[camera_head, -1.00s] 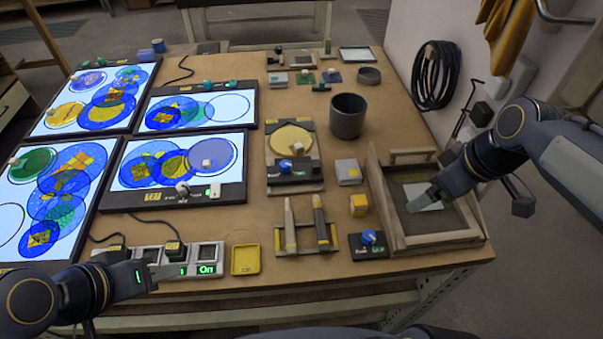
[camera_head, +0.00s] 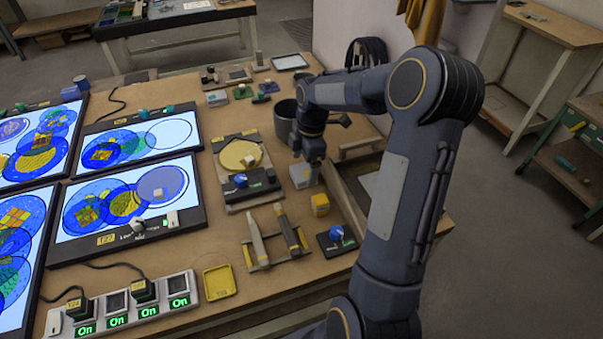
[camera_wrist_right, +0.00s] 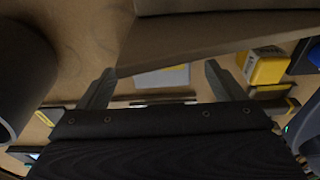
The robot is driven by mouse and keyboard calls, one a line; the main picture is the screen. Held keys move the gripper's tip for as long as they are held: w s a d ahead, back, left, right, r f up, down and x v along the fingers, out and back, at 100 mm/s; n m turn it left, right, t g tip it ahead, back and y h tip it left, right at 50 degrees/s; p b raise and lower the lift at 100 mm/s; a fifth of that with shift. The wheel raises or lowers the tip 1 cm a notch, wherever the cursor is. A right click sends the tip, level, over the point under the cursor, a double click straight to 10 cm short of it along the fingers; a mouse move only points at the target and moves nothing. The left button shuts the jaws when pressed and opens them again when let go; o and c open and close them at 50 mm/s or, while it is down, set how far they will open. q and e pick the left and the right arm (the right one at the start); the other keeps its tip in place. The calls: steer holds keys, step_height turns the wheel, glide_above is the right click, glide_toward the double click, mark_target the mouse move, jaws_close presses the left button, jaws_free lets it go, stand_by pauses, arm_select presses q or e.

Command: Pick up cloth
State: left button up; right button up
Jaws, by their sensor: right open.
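A small light-grey block-like item (camera_head: 301,175) with a yellow mark lies on the table between the round yellow plate and the wooden tray. It may be the folded cloth; I cannot tell for sure. My right gripper (camera_head: 313,163) points down just above or beside it, partly hidden by its own wrist. In the right wrist view the gripper (camera_wrist_right: 159,72) is open, and the grey item (camera_wrist_right: 163,78) shows between its fingers, apparently untouched. A mustard-yellow cloth (camera_head: 426,22) hangs by the wall at the back. My left gripper is out of view.
A wooden tray (camera_head: 346,193) stands just right of the gripper, partly behind my arm. A dark grey pot (camera_head: 284,122) is close behind. A yellow block (camera_head: 320,203), a blue-knobbed box (camera_head: 337,240) and a tool rack (camera_head: 273,244) sit in front.

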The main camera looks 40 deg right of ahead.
steer(key=shift+a+f, duration=0.1)
steer(key=shift+f, duration=0.8)
steer(key=shift+c, duration=0.3)
steer(key=c, duration=1)
steer(key=shift+r, duration=0.45)
step_height(320, 180, up, 2)
steer(key=shift+r, duration=0.25)
steer(key=s+a+r, duration=0.2)
steer(key=s+r, duration=0.1)
steer(key=s, duration=0.1)
steer(key=s+a+r+b, duration=0.1)
steer(key=s+a+r, duration=0.2)
steer(key=s, duration=0.1)
steer(key=s+a+r+b, duration=0.1)
steer(key=s+a+r, duration=0.1)
steer(key=s+r, duration=0.1)
steer(key=shift+s+a+r, duration=0.3)
steer(key=shift+s+r, duration=0.05)
steer(key=shift+s, duration=0.05)
